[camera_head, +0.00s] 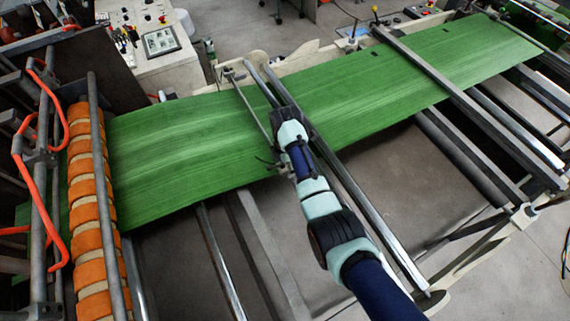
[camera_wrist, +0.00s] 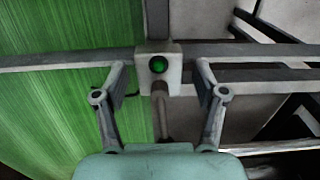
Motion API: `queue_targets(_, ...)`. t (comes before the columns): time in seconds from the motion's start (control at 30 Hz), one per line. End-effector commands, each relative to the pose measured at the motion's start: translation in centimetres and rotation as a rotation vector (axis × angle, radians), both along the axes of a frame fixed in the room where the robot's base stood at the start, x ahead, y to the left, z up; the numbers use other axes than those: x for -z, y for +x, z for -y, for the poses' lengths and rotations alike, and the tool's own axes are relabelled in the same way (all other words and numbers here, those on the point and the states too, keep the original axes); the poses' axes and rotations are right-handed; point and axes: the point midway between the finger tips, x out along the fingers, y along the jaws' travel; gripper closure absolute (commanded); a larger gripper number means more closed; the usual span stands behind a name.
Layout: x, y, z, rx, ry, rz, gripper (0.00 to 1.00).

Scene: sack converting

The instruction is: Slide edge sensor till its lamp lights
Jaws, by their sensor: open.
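The edge sensor (camera_wrist: 158,70) is a small pale block on a grey rail (camera_wrist: 70,60) in the wrist view. My gripper (camera_wrist: 161,78) is open, with one finger on each side of the sensor and a gap showing on both sides. In the head view my arm hides most of the sensor area beside the green web (camera_head: 190,140).
A roller with orange bands (camera_head: 90,200) and orange hoses (camera_head: 30,150) stand at the left. Metal rails (camera_head: 350,190) cross the frame near my arm. A control panel (camera_head: 160,40) is at the back. Dark floor shows beyond the web's near edge.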

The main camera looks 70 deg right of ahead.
Motion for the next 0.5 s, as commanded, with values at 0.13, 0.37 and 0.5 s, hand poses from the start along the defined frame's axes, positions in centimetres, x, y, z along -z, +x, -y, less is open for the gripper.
queue_targets(0.13, 0.16, 0.01, 0.00, 0.000, -0.001, 0.001, 0.29)
queue_targets(0.37, 0.13, 0.01, 0.00, 0.000, -0.001, 0.001, 0.51)
queue_targets(0.5, 0.12, 0.01, 0.00, 0.000, -0.001, 0.001, 0.74)
